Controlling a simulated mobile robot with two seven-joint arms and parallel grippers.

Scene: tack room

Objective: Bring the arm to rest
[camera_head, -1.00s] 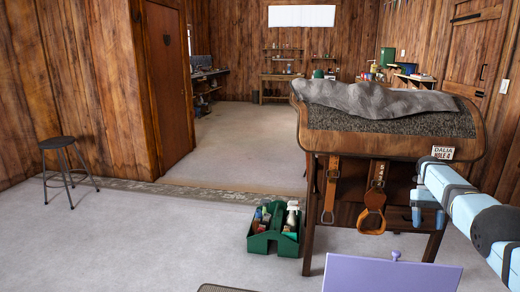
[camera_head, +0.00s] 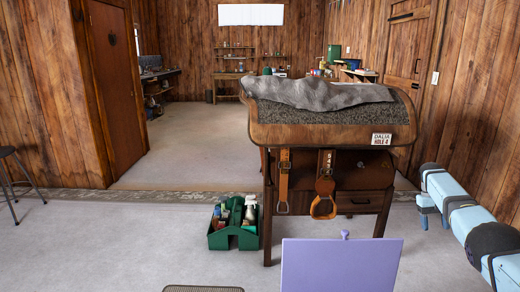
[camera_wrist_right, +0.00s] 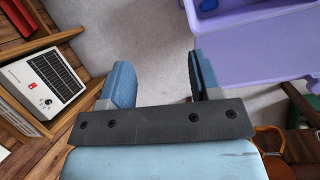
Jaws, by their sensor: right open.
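My right arm comes in from the right edge of the head view. Its gripper (camera_head: 432,207) is at the arm's left end, to the right of the saddle stand and apart from it. In the right wrist view my right gripper (camera_wrist_right: 162,85) has its two blue fingers spread, with only grey floor showing between them. It holds nothing. My left gripper is in neither view.
A wooden saddle stand (camera_head: 330,133) with a grey cloth (camera_head: 315,94) stands ahead. A green caddy (camera_head: 233,239) sits on the floor by it. A purple panel (camera_head: 340,265) is close in front. A white heater-like box (camera_wrist_right: 43,80) shows in the wrist view.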

